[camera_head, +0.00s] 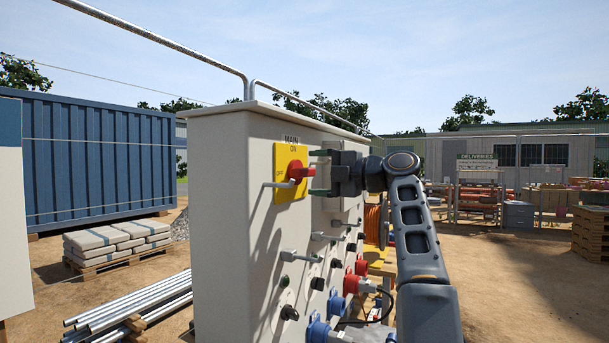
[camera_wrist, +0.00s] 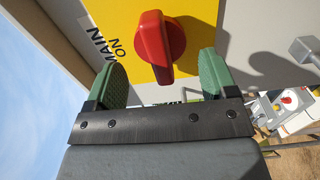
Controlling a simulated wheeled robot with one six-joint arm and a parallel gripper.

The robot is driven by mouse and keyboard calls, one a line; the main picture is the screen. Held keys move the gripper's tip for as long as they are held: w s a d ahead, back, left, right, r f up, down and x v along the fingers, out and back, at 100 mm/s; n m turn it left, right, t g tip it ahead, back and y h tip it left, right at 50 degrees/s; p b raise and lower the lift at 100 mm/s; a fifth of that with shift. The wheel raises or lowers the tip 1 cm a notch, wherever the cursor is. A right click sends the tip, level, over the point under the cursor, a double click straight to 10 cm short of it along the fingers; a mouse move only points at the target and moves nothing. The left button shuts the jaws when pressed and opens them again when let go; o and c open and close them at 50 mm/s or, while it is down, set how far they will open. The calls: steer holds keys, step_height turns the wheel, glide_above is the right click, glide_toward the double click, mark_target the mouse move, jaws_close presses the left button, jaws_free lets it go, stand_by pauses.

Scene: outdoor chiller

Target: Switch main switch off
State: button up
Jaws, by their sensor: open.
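The main switch is a red rotary handle (camera_head: 298,172) on a yellow plate (camera_head: 285,188), high on the front of a pale cabinet. The plate carries the words MAIN and ON above the handle, and lettering at its left that looks like OFF. In the wrist view the red handle (camera_wrist: 158,48) stands just beyond the fingertips, roughly between them. My gripper (camera_head: 320,173) is open, with its green fingers pointing at the plate from the right. The fingers also show in the wrist view (camera_wrist: 162,75). I see no clear contact with the handle.
The cabinet (camera_head: 222,220) has several protruding grey handles (camera_head: 294,256), knobs, and blue (camera_head: 318,328) and red sockets (camera_head: 351,281) below the switch. Metal pipes (camera_head: 135,305) lie at the left. Open dirt ground is at the right.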

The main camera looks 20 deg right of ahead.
steer(key=shift+b+v, duration=0.3)
steer(key=shift+v, duration=2)
steer(key=shift+d, duration=0.1)
